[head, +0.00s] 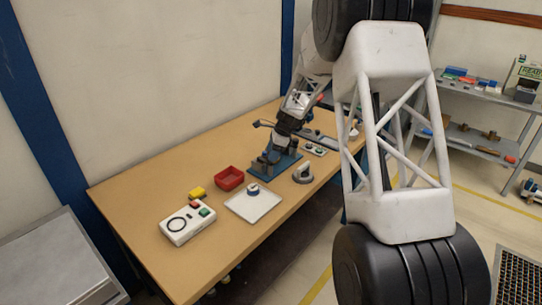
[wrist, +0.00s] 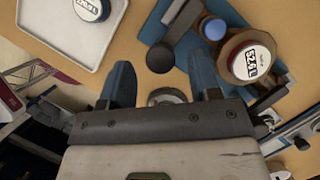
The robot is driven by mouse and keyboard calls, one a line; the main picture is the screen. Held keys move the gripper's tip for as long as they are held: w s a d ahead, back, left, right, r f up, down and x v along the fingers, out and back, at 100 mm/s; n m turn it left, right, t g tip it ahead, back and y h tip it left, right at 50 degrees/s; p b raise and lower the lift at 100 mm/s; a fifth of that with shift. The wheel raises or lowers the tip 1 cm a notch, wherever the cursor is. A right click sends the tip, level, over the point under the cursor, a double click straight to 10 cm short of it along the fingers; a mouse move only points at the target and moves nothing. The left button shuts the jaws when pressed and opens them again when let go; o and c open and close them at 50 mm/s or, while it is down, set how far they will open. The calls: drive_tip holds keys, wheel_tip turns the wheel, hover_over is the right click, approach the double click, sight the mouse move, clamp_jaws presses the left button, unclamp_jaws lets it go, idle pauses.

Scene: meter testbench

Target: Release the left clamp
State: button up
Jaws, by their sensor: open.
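The blue test fixture (head: 283,168) stands on the wooden table; in the wrist view its blue base (wrist: 155,25) fills the upper right. A round meter (wrist: 248,58) with a reddish rim and white label sits in it. A black knob (wrist: 160,57) on a grey bar is at the fixture's left side, perhaps the left clamp's handle. A blue round knob (wrist: 213,28) lies between it and the meter. My gripper (wrist: 161,66) is open, its blue fingers on either side of the black knob in the picture; contact cannot be told. The head view shows my gripper (head: 272,152) over the fixture, partly hidden.
A white tray (head: 262,210) with another round meter (head: 253,189) lies in front of the fixture. A grey round object (head: 303,174) is right of the fixture.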

drive_tip(key=shift+x, duration=0.85)
drive_tip(key=shift+c, duration=0.5)
drive_tip(key=c, duration=0.8)
